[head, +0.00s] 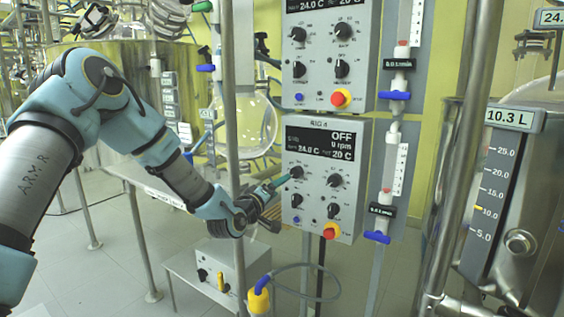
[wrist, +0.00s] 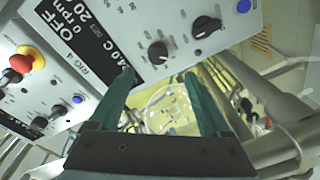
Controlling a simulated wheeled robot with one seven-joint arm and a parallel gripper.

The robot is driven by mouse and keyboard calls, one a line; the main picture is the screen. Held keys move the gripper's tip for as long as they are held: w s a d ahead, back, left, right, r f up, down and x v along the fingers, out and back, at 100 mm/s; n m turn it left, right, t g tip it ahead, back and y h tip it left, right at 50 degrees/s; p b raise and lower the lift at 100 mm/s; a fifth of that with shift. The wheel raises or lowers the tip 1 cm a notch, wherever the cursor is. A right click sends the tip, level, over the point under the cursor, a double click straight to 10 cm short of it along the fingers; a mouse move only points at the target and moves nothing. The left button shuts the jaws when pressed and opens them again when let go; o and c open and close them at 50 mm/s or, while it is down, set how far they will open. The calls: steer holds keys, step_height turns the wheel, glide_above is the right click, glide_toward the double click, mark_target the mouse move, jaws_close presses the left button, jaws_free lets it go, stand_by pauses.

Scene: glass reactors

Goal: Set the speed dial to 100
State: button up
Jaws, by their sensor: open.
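The lower control box (head: 315,155) has a dark display (head: 320,146) reading OFF, 0 rpm, 24.0 °C and 20 °C. It carries several black dials; their labels are too small to read, so I cannot tell which is the speed dial. My gripper (head: 283,183) is at the box's left side, by the upper-left dial (head: 296,172). In the wrist view my open gripper (wrist: 159,77) has its two teal fingers apart, with that dial (wrist: 158,52) just beyond the gap. I see nothing between the fingers; contact with the dial cannot be told.
A blue button (head: 296,220) and a red-yellow stop button (head: 330,231) sit low on the box. Another control box (head: 325,60) is above. A vertical metal post (head: 228,110) and a round glass vessel (head: 258,125) stand close to my arm. Blue-handled valves (head: 377,237) are at right.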

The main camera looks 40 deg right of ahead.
mark_target(295, 174)
steer(key=x, duration=0.3)
steer(key=p+x, duration=0.1)
steer(key=x, duration=0.7)
steer(key=shift+w+r, duration=0.1)
steer(key=shift+r, duration=0.2)
jaws_close()
